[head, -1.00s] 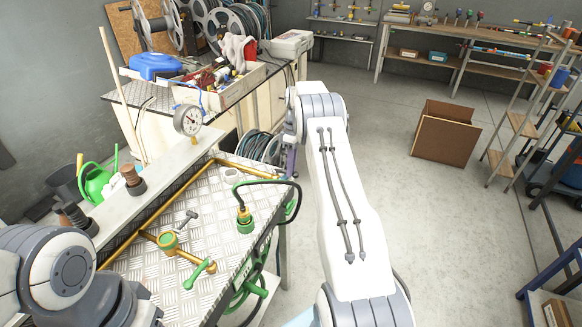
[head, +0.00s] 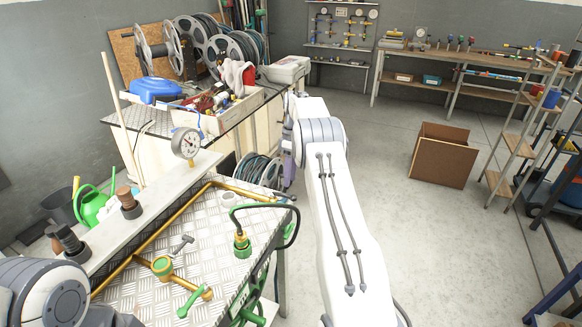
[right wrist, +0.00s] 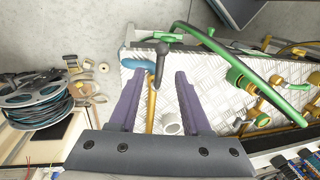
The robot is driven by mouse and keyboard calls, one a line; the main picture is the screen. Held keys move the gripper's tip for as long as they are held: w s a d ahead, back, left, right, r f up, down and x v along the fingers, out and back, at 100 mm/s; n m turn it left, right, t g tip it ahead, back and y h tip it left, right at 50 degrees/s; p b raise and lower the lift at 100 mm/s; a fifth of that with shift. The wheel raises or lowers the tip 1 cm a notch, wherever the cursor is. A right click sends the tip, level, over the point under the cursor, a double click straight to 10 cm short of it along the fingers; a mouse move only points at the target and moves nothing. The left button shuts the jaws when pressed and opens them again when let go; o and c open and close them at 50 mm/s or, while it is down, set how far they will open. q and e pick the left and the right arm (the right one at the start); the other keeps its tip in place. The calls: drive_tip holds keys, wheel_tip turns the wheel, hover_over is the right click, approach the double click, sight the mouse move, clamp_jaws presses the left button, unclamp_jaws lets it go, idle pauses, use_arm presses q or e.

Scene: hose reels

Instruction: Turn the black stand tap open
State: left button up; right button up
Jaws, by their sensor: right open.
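In the right wrist view a black post-like part with a rounded top (right wrist: 160,62), which looks like the black stand tap, stands at the bench end beyond my fingertips. A green piece lies close by it. In the head view a dark bar at the bench's far corner (head: 283,197) may be the same tap; I cannot tell. My right gripper (right wrist: 156,80) has its two purple fingers apart with nothing held between them. In the head view its purple part (head: 289,143) shows beyond my white arm, above the bench corner. My left gripper is out of view.
The tread-plate bench (head: 215,235) carries brass pipe, a green-rimmed valve (head: 163,267), a green lever (head: 191,301), a grey T-handle (head: 181,244) and a hose connector (head: 242,244). A pressure gauge (head: 186,143) stands on the ledge.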

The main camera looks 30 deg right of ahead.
drive_tip(key=shift+w+d+r+p, duration=0.1)
drive_tip(key=shift+d+r+p, duration=0.1)
drive_tip(key=shift+r, duration=0.65)
drive_tip(key=shift+w+d+r+p, duration=0.1)
drive_tip(key=shift+r+p, duration=0.1)
drive_tip(key=shift+r, duration=0.7)
drive_tip(key=shift+w+d+r+p, duration=0.1)
drive_tip(key=shift+r+p, duration=0.1)
drive_tip(key=shift+r, duration=0.65)
drive_tip(key=a+r, duration=0.4)
drive_tip(key=a, duration=0.6)
drive_tip(key=a+r, duration=0.3)
drive_tip(key=a, duration=0.7)
drive_tip(key=s+a+r, duration=0.3)
drive_tip(key=s+a, duration=0.5)
drive_tip(key=a, duration=0.4)
drive_tip(key=s+a, duration=0.7)
drive_tip(key=s, duration=0.7)
drive_tip(key=s+f, duration=0.2)
drive_tip(key=s, duration=0.5)
drive_tip(key=s+f+t, duration=0.1)
drive_tip(key=s+f, duration=0.2)
drive_tip(key=s, duration=0.5)
drive_tip(key=shift+s+d+f+n+h, duration=0.25)
drive_tip(key=shift+s+n+h, duration=0.05)
drive_tip(key=shift+h, duration=0.1)
